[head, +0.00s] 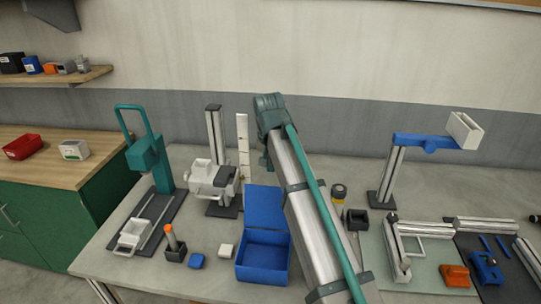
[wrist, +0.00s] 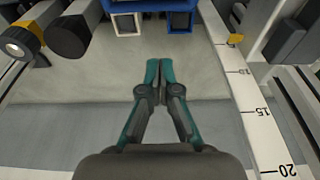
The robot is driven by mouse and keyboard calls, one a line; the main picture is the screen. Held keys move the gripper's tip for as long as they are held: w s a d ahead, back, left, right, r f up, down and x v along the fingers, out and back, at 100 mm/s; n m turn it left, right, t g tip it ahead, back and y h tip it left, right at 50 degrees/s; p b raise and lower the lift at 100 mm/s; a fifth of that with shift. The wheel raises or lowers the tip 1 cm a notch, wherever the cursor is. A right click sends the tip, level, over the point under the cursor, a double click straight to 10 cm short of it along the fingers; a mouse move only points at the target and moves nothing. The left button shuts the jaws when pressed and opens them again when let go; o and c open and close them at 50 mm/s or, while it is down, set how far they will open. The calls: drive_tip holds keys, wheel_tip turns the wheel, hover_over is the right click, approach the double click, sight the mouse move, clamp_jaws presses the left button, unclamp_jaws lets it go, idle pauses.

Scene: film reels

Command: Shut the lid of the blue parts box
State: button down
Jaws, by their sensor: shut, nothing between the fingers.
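The blue parts box (head: 263,262) stands on the grey table in the middle of the head view. Its lid (head: 265,207) is open and stands up at the back of the box, and the inside looks empty. My arm runs close along the box's right side in that view and hides what lies behind it.
A small blue block (head: 197,261) and a white block (head: 225,251) lie left of the box. A white-and-grey device (head: 213,178) stands behind it to the left. A blue-armed stand (head: 425,141) is at the right. A numbered scale (wrist: 262,120) runs down the wrist view's right side.

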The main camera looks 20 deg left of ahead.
sight(270, 205)
drive_tip(key=s+f, duration=0.1)
drive_tip(key=s+f+p, duration=0.2)
drive_tip(key=f, duration=0.1)
drive_tip(key=shift+d, duration=0.3)
drive_tip(key=shift+s, duration=0.1)
idle(0.4)
